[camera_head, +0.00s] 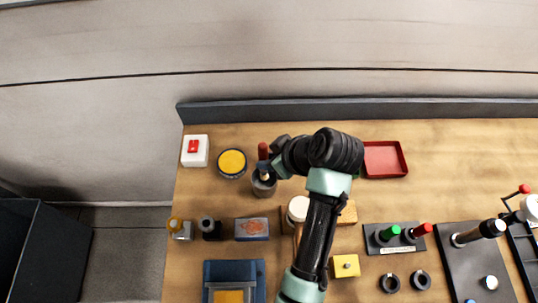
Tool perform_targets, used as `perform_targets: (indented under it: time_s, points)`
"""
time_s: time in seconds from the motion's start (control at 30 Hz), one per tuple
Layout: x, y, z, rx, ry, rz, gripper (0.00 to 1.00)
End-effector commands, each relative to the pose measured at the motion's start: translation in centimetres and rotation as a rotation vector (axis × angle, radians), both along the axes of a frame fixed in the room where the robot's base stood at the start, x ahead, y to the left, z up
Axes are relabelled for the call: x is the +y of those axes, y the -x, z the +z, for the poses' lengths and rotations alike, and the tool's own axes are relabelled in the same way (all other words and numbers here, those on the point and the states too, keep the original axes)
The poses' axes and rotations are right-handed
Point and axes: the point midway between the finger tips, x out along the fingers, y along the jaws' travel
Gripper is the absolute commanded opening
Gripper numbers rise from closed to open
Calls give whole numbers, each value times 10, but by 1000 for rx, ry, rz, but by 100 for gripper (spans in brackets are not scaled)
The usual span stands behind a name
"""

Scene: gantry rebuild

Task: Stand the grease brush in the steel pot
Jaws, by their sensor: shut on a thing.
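The grease brush (263,151) has a red-brown handle and is held roughly upright at the left end of my arm. My gripper (265,166) is shut on it, with the handle showing above the fingers. The steel pot (264,188) is a small grey round pot on the wooden bench, directly below my gripper in the head view. A pale lower part of the brush shows at the pot's mouth. I cannot tell how deep it is in the pot or whether it touches the bottom. My gripper and wrist hide part of the brush and the pot's right side.
A yellow-topped round tin (232,162) stands close left of the pot, and a red-switched white box (195,151) further left. A red tray (384,159) lies right, behind my wrist. A patterned box (252,229) and small bottles stand in front. The back right bench is clear.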

Motion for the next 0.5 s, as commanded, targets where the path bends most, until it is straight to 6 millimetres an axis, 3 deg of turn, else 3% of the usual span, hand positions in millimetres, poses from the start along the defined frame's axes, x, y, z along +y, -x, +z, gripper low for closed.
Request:
perform_targets:
  time_s: [0.5]
  points:
    - [0, 0, -41, 0, 0, 0, 0]
